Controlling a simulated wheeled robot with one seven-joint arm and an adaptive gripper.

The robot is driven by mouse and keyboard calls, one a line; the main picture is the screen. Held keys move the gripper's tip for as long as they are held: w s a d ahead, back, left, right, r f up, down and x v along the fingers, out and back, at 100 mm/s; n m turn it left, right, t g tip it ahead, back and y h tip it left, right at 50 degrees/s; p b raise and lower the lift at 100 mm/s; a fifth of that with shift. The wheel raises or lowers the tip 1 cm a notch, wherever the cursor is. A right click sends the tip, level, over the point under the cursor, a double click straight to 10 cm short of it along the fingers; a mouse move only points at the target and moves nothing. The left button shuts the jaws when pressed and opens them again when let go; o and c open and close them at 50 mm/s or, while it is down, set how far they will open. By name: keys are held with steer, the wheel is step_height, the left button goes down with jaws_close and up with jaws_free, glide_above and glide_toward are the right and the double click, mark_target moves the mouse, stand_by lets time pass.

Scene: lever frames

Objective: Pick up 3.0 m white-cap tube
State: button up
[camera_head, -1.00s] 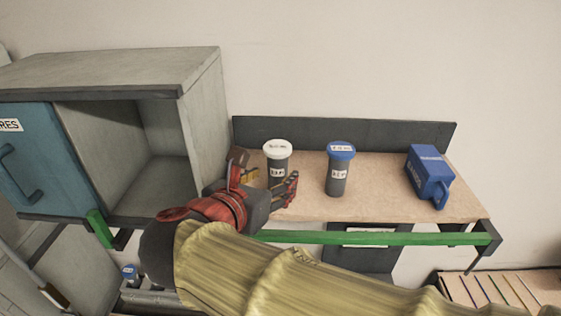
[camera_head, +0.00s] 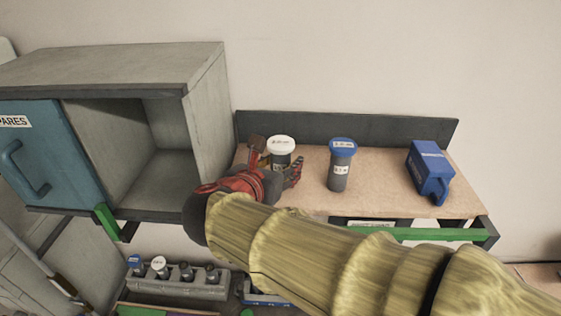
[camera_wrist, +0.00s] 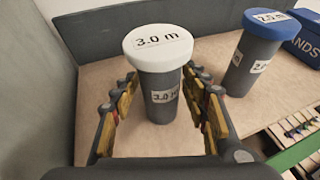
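The white-cap tube (camera_head: 281,147) stands upright on the shelf; in the wrist view the tube (camera_wrist: 160,95) shows "3.0 m" on its cap and side label. My gripper (camera_wrist: 160,92) is open, with one finger on each side of the tube's dark body. Gaps show between the fingers and the tube in the wrist view. In the head view my gripper (camera_head: 275,168) reaches in at the tube from the front left and hides its lower part. A blue-cap tube (camera_head: 341,165) stands upright to the right; it also shows in the wrist view (camera_wrist: 257,50).
A blue box with a handle (camera_head: 430,171) sits at the shelf's right. A grey cabinet (camera_head: 205,125) stands close on the left. A dark back panel (camera_head: 380,134) rises behind the tubes. A rack of several small tubes (camera_head: 180,285) is below. A green rail (camera_head: 425,234) runs along the front.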

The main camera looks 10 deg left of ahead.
steer(key=c, duration=1)
jaws_close()
steer(key=shift+r, duration=0.15)
